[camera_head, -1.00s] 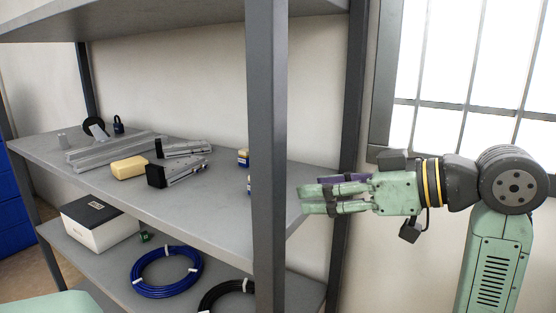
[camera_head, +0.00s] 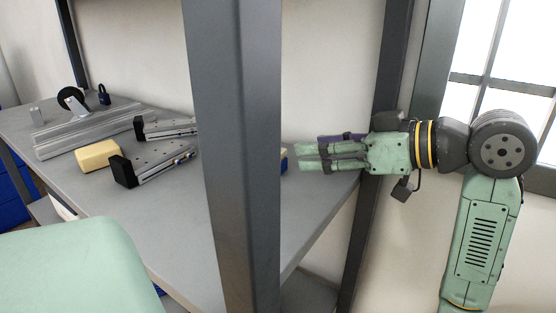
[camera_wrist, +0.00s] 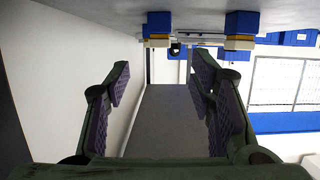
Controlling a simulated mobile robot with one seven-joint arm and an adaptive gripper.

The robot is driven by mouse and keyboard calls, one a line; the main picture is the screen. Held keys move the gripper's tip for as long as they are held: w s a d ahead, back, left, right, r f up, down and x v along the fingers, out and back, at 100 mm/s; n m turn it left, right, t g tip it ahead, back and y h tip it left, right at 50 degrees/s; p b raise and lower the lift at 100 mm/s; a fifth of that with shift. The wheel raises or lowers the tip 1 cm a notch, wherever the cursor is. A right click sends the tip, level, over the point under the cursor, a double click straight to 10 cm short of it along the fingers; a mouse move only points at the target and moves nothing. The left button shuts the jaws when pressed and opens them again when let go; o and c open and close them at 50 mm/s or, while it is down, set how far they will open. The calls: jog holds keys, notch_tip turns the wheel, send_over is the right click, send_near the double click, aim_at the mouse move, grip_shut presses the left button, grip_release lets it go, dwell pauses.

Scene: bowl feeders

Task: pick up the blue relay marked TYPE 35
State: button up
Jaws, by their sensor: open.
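Two blue blocks with pale lower parts, which look like relays, show in the wrist view: a left one (camera_wrist: 158,24) and a nearer, larger right one (camera_wrist: 241,28). They appear upside down against the shelf surface. No marking is readable, so I cannot tell which is TYPE 35. In the head view a sliver of one blue block (camera_head: 284,160) shows just left of my fingertips; the other is hidden, probably by the post. My gripper (camera_head: 299,157) is level over the shelf's right end, its fingers pointing left. In the wrist view my gripper (camera_wrist: 160,80) is open and empty.
A dark upright post (camera_head: 238,160) stands in front of the shelf (camera_head: 190,225), and a rear post (camera_head: 383,110) is behind my gripper. Farther left lie a yellow block (camera_head: 98,156), metal slides (camera_head: 155,165), a rail (camera_head: 85,132) and a caster (camera_head: 73,99).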

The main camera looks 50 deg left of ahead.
aim_at(287, 174)
jog(key=x, duration=0.7)
jog(key=shift+a+f+p, duration=0.15)
jog(key=shift+f+p, duration=0.15)
jog(key=shift+p, duration=0.05)
jog(key=shift+c, duration=0.4)
